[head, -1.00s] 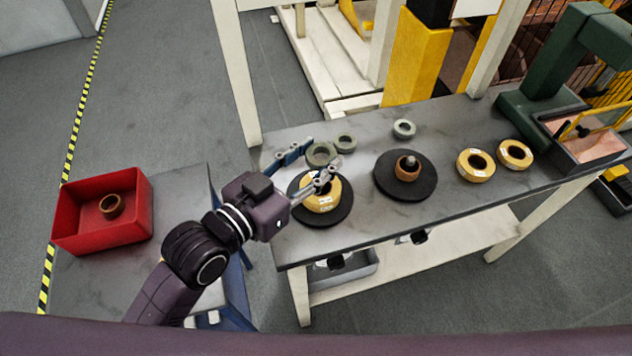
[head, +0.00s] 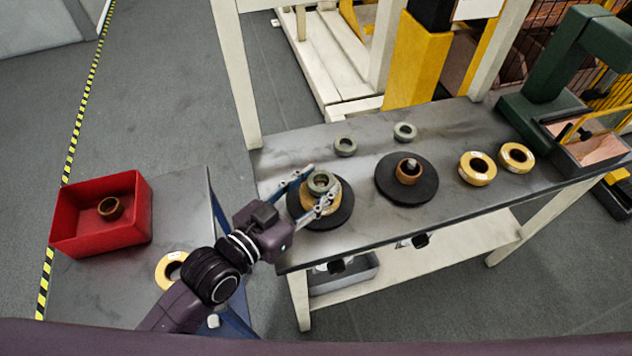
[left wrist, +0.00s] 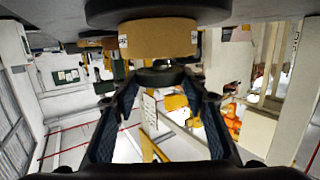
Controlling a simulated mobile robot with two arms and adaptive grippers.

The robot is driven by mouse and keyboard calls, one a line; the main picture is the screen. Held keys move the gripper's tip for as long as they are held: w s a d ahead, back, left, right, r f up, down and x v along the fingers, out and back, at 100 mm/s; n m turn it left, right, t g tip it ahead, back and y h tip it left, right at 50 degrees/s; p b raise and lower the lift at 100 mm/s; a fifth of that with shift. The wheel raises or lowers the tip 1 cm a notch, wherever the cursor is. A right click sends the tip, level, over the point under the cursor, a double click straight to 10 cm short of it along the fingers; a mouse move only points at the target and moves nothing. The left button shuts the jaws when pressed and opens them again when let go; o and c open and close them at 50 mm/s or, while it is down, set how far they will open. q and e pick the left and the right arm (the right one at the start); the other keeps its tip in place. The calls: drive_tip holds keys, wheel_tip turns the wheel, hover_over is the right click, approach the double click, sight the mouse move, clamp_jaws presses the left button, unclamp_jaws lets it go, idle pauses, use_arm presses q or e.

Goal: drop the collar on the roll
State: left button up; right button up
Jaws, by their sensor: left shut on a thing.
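My left gripper (head: 321,186) is shut on a grey-green collar (head: 320,180), with one finger on each side of it. The collar is in line with the yellow tape roll (head: 308,204), which lies on the left black disc (head: 345,212). In the left wrist view, which looks upside down, the roll's tan side (left wrist: 158,38) is close to the dark collar (left wrist: 160,76) between the fingertips. I cannot tell whether collar and roll touch. The fingers hide part of the roll. My right gripper is not in view.
Two more grey-green collars (head: 345,146) (head: 404,132) stand at the back of the bench. A second black disc (head: 424,186) bears a brown ring (head: 408,172). Two yellow rolls (head: 477,169) (head: 516,157) lie right. A red bin (head: 75,240) stands left.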

use_arm(q)
drive_tip(key=shift+f, duration=0.4)
drive_tip(key=o, duration=1.3)
drive_tip(key=shift+o, duration=0.3)
drive_tip(key=shift+r, duration=0.55)
drive_tip(key=b+v, duration=0.1)
drive_tip(key=v, duration=0.9)
drive_tip(key=shift+s+a+b, duration=0.3)
drive_tip(key=shift+s+a+r, duration=0.2)
drive_tip(key=shift+s+a, duration=0.15)
drive_tip(key=shift+s, duration=0.1)
